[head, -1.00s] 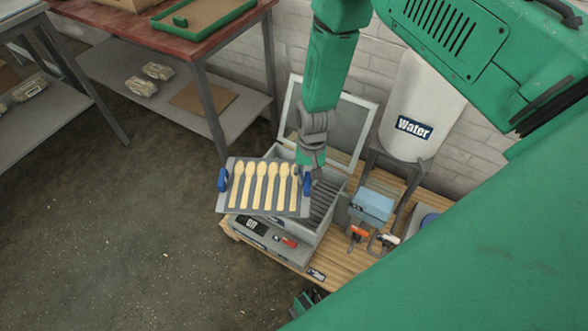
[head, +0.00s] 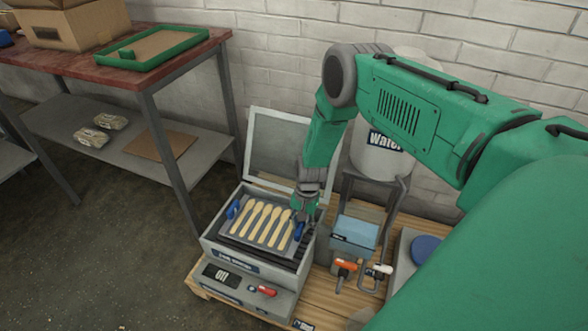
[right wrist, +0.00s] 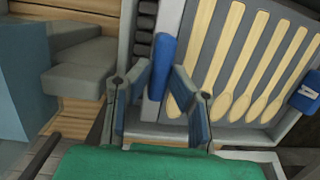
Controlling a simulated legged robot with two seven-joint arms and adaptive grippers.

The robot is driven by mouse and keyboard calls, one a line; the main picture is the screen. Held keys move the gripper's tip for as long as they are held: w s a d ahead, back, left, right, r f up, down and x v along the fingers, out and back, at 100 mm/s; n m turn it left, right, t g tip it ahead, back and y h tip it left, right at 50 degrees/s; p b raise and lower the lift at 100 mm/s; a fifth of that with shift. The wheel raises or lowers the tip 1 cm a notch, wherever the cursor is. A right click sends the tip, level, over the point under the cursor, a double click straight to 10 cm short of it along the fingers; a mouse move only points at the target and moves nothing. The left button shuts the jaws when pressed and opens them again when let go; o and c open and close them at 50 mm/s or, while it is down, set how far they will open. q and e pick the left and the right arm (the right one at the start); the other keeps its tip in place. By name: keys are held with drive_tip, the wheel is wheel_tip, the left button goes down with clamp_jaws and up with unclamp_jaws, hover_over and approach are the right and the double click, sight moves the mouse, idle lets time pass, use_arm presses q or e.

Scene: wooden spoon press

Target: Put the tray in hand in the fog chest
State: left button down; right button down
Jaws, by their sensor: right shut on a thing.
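The grey tray (right wrist: 207,55) carries a row of pale wooden spoons (head: 262,222) and has a blue handle at each end. My right gripper (head: 303,214) is shut on the tray's right blue handle (head: 299,231). The right wrist view shows its fingers (right wrist: 160,106) on either side of that handle. The fog chest (head: 232,260) is a grey box with its lid (head: 278,150) raised at the back. The tray lies within the chest's opening, slightly askew; I cannot tell whether it rests on the dark slats inside. My left gripper is out of view.
A control box (head: 222,277) with a display and red knob stands before the chest. A red-topped table (head: 95,72) stands at the left.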

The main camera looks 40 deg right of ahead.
wheel_tip(320, 180, down, 5)
drive_tip(key=shift+r+b, duration=0.15)
drive_tip(key=shift+b, duration=0.9)
drive_tip(key=shift+w+r, duration=0.1)
drive_tip(key=shift+f, duration=0.25)
drive_tip(key=c, duration=1.7)
unclamp_jaws()
drive_tip(key=shift+c, duration=0.2)
